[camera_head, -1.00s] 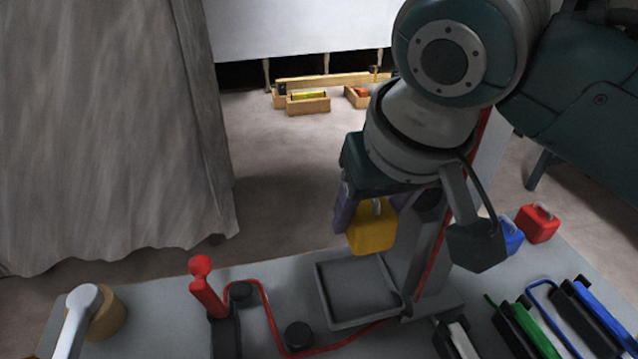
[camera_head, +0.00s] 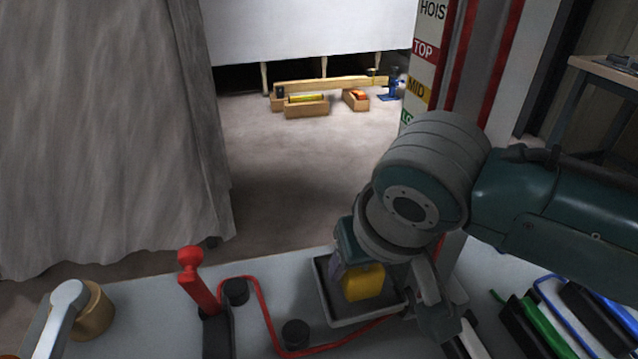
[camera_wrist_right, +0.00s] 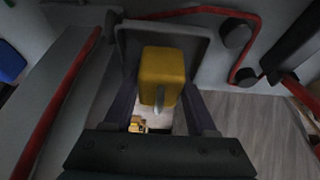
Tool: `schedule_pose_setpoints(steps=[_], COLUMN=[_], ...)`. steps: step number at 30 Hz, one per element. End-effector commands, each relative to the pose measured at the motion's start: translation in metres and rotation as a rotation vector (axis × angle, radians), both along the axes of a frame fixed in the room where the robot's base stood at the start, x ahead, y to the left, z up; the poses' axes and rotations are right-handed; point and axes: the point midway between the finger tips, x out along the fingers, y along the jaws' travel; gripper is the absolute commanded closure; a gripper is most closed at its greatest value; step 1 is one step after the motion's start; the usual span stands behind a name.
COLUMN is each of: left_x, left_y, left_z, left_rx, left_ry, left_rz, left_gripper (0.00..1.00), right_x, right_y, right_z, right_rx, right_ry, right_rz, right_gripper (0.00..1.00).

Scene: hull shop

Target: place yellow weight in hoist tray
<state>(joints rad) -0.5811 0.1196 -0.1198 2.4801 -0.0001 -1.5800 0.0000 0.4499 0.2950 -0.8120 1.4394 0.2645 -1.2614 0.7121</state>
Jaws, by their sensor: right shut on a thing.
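The yellow weight (camera_head: 364,283) is a small block with a grey handle. In the head view it is at the hoist tray (camera_head: 342,318), a shallow dark grey square tray with a raised rim. My right gripper (camera_head: 352,272) is shut on the weight. In the right wrist view the weight (camera_wrist_right: 163,77) is between the two fingers of my right gripper (camera_wrist_right: 162,100), with the tray (camera_wrist_right: 128,42) behind it. I cannot tell whether the weight touches the tray floor. My left gripper is not in view.
A red lever (camera_head: 197,280) and a red line stand left of the tray. A wooden knob with a grey handle (camera_head: 70,297) is at far left. Dark blocks with green and blue lines (camera_head: 545,325) are at right. The hoist column (camera_head: 440,75) rises behind my arm.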

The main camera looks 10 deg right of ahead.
Motion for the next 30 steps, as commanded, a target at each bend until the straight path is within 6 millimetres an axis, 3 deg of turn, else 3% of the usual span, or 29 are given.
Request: schedule_pose_setpoints(steps=[3, 4, 7, 17, 30], left_x=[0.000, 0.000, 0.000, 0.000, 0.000], left_y=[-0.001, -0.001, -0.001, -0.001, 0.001], left_z=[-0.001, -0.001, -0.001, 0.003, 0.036], left_rx=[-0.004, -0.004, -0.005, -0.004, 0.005], left_ry=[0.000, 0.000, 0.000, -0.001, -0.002], left_rz=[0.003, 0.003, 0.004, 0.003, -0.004], left_gripper=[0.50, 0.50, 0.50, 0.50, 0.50], right_x=[0.001, 0.000, 0.000, 0.000, -0.034], right_y=[0.000, 0.000, 0.000, 0.000, -0.001], right_z=[-0.003, -0.003, -0.003, 0.004, 0.087], right_rx=[0.001, 0.000, 0.000, 0.000, 0.001], right_ry=[-0.003, 0.000, 0.000, 0.000, -0.001], right_rz=[-0.001, 0.000, 0.000, 0.000, 0.000], right_gripper=[1.00, 0.41, 0.30, 0.30, 0.30])
